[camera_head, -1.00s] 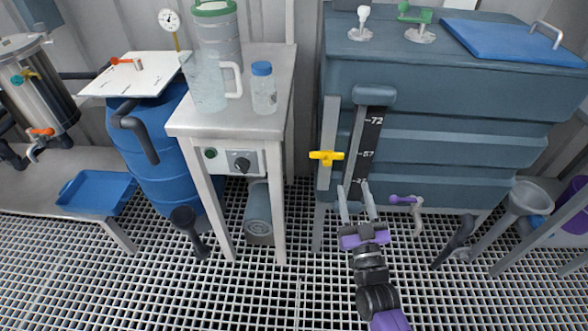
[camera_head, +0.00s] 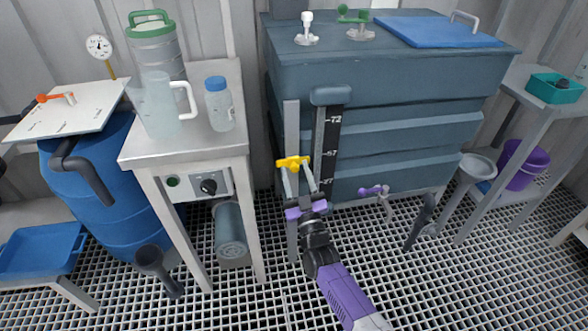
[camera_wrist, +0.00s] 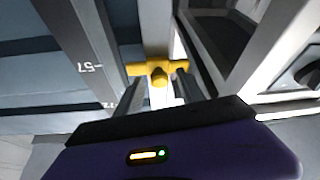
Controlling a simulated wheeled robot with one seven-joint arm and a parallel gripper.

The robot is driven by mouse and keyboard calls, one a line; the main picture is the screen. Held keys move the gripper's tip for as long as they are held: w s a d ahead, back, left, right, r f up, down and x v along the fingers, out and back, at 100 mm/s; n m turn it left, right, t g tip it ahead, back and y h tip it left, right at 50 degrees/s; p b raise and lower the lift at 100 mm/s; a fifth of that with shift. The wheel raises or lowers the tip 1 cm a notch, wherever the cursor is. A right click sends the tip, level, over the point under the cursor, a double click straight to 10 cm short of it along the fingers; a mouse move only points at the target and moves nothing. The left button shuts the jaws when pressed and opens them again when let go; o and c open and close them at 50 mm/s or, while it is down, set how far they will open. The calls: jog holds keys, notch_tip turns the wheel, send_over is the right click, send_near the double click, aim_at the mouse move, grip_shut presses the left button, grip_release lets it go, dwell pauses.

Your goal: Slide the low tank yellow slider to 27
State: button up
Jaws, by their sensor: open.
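The yellow slider (camera_head: 293,162) is a small T-handled piece on an upright grey rail (camera_head: 291,118) at the left front of the blue-grey tank (camera_head: 395,105). It stands roughly level with the 57 mark of the black scale (camera_head: 331,150), which also carries 72 and 27. My gripper (camera_head: 299,177) is open, just below and in front of the slider. In the wrist view the slider (camera_wrist: 158,71) is centred just beyond my two fingertips (camera_wrist: 156,90). I cannot tell whether either finger touches it.
A metal table (camera_head: 185,147) with a clear jug (camera_head: 160,105) and a blue-capped bottle (camera_head: 219,103) stands to the left. A purple-handled valve (camera_head: 374,190) sits low on the tank, right of my gripper. Grated floor is open in front.

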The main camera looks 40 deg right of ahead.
jog(key=shift+x, duration=0.8)
grip_shut()
jog(key=shift+a, duration=0.15)
dwell(0.7)
